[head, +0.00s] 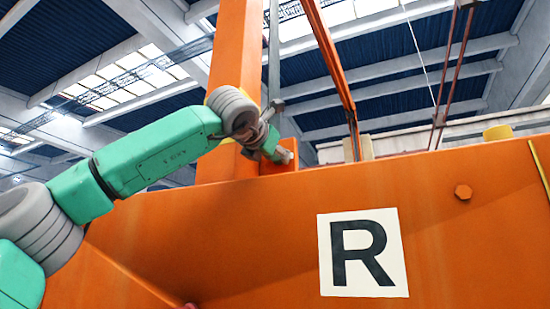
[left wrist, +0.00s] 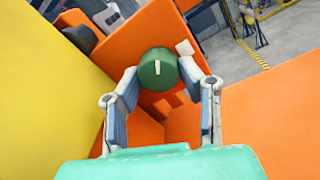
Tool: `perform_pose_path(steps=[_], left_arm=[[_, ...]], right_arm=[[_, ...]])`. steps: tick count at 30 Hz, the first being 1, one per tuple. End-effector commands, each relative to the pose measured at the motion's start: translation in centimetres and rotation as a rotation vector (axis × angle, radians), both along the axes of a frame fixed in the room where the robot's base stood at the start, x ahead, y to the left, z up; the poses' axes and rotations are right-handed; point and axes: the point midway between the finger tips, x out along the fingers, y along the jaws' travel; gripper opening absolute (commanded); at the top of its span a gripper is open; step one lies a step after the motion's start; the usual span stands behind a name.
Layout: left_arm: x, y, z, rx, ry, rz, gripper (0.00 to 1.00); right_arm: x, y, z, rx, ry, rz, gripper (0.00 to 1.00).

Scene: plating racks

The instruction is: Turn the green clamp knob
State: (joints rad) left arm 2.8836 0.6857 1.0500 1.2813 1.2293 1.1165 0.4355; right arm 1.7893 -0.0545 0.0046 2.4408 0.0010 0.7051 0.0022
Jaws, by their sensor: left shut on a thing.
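The green clamp knob (left wrist: 158,70) is round, with a short white mark on its face. It sits in front of an orange surface in the upper middle of the left wrist view. My left gripper (left wrist: 160,80) has one finger on each side of the knob and is shut on it. In the head view my left gripper (head: 276,146) is at the orange upright, just above the top edge of the big orange panel. The knob cannot be made out clearly there. My right gripper is in neither view.
An orange post (head: 236,45) rises behind my left arm. A yellow surface (left wrist: 50,90) stands close on the left in the wrist view.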

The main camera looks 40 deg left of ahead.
Motion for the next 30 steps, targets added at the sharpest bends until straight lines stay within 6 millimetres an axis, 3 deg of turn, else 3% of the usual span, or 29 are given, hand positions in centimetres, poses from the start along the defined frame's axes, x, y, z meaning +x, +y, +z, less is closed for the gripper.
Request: perform_pose_path(steps=[8,30], left_arm=[[-0.5,-0.2,1.0,0.116,0.017,-0.002,0.05],[-0.4,-0.6,0.9,0.732,0.21,-0.004,0.05]], right_arm=[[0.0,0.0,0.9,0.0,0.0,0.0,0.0],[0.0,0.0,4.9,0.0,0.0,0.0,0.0]])
